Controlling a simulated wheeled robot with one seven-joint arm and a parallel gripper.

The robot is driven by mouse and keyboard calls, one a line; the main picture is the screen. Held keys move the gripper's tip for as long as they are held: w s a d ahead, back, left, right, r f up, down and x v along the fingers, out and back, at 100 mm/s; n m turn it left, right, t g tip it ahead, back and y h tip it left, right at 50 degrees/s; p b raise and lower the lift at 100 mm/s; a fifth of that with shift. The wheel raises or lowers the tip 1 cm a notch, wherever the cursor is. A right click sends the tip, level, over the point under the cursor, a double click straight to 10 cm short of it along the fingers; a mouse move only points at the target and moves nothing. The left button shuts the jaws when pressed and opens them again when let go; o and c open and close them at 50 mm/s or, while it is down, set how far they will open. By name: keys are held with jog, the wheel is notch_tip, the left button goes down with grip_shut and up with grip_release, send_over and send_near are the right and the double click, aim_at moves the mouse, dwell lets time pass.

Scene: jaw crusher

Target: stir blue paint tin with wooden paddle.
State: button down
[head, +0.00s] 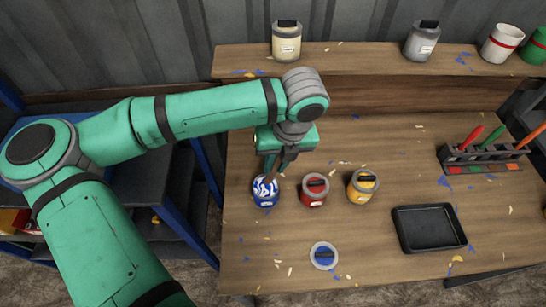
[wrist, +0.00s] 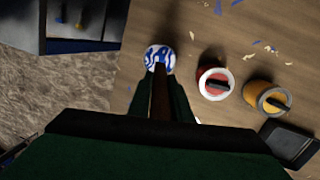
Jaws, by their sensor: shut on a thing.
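The blue paint tin (head: 265,196) stands open at the left of the workbench, with blue and white swirled paint showing on top. In the wrist view the tin's swirled paint (wrist: 160,56) lies just beyond the fingers. My gripper (head: 278,160) is above the tin, pointing down, and is shut on the wooden paddle (wrist: 160,92). The paddle's lower end overlaps the paint in the wrist view and seems to be at the tin's opening. How deep it sits I cannot tell.
A red tin (head: 314,190) and a yellow tin (head: 362,186) stand close to the right. A lid with a blue mark (head: 324,256) lies in front. A black tray (head: 430,228) and a rack of coloured-handled tools (head: 484,157) are farther right. Several tins stand on the back shelf (head: 360,58).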

aim_at(271, 180)
jog(key=shift+w+a+f, duration=0.1)
jog(key=shift+a+f, duration=0.1)
jog(key=shift+f, duration=1.05)
jog(key=shift+w+a+f, duration=0.15)
jog(key=shift+a+f, duration=0.05)
jog(key=shift+f, duration=1.05)
jog(key=shift+w+a+f, duration=0.1)
jog(key=shift+a+f, duration=0.1)
jog(key=shift+f, duration=1.05)
jog(key=shift+d, duration=0.1)
